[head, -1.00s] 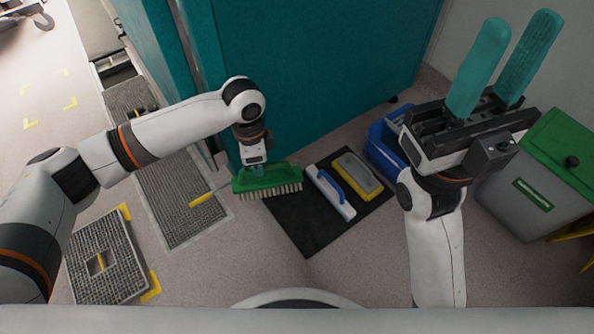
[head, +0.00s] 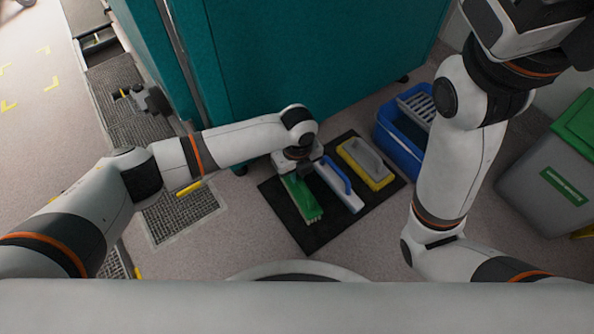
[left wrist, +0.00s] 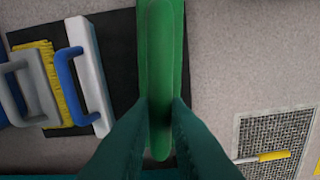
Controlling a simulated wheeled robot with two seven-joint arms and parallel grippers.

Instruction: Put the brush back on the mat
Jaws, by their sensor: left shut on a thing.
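The green brush (head: 301,199) is in my left gripper (head: 294,172), over the left part of the black mat (head: 318,238). It lies lengthwise, roughly parallel to the blue-handled white tool beside it. In the left wrist view the teal fingers (left wrist: 160,108) are shut on the green brush (left wrist: 160,50), which runs along the edge of the mat (left wrist: 119,60). I cannot tell whether its bristles touch the mat. My right arm is raised at the right; its fingers are out of the picture.
The blue-handled white tool (head: 340,187) and a yellow tool with a grey handle (head: 366,163) are on the mat. A blue bucket (head: 393,145) and a grey bin with green lid (head: 548,187) stand right. A floor grate (head: 180,216) is left; a teal cabinet (head: 300,65) is behind.

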